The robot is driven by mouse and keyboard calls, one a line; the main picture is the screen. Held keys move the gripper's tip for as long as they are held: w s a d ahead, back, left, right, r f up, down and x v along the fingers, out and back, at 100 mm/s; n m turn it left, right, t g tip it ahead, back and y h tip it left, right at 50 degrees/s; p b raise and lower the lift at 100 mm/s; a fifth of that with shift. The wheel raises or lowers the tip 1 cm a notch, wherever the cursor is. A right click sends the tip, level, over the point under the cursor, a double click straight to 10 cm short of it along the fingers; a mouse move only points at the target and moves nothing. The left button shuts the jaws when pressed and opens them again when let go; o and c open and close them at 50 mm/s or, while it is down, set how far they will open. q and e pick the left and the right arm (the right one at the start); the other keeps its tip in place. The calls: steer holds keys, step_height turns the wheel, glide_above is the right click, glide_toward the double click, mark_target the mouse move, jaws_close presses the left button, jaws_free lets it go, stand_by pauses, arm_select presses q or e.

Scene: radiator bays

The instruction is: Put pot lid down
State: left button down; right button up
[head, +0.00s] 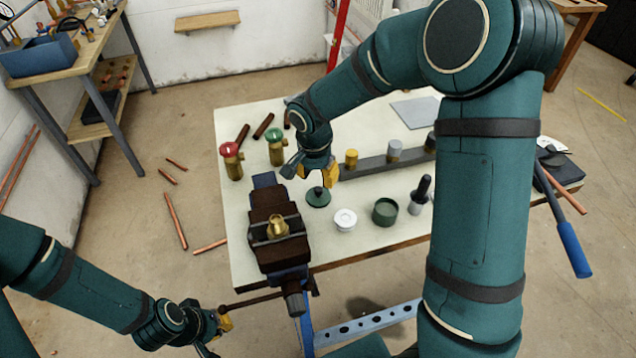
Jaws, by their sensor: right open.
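A small dark green pot lid (318,197) with a knob lies on the pale tabletop, knob up. My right gripper (312,178) is open just above and behind the lid, with its fingers apart and nothing between them. The open green pot (385,212) stands to the right of the lid, beyond a white round piece. My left gripper (217,335) is low at the bottom left, off the table; its fingers look apart and I see nothing between them.
A vise (277,240) holding a brass fitting stands left of the lid; its handle reaches toward my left gripper. A white round piece (346,219) lies close to the lid. Red-topped (232,160) and green-topped (275,147) valves and a grey rack (385,162) stand behind.

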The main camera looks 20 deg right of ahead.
step_height(320, 180, up, 6)
steer(key=shift+s+a+r+p, duration=0.15)
steer(key=shift+s+a+p, duration=0.15)
steer(key=shift+p, duration=0.15)
